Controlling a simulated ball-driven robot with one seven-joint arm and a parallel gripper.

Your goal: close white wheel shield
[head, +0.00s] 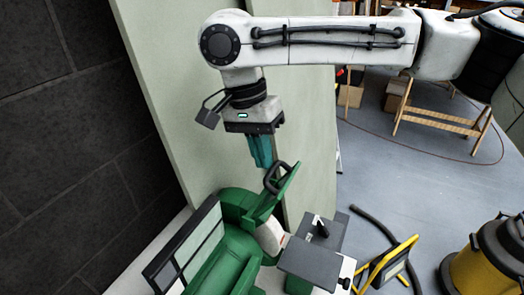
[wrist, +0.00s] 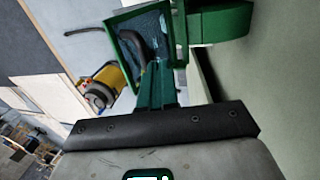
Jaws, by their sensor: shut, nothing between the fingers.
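A green machine (head: 232,262) stands at the bottom centre of the head view, with part of a white wheel (head: 270,237) showing on its right. A green shield (head: 288,190) is tilted up above this wheel and has a dark loop handle (head: 276,178). In the wrist view the shield (wrist: 122,42) shows as a green frame with a dark panel, and the handle (wrist: 134,46) lies across it. My gripper (head: 262,164) is shut and empty, pointing down just left of the handle. Its fingers (wrist: 157,75) overlap the shield's edge in the wrist view; I cannot tell whether they touch.
A framed clear panel (head: 188,245) is on the machine's left. A grey rest plate (head: 313,252) stands in front of the wheel. A pale green panel (head: 180,110) is close behind my gripper. A yellow stand (head: 388,262) and a yellow vacuum (head: 485,262) are on the floor at right.

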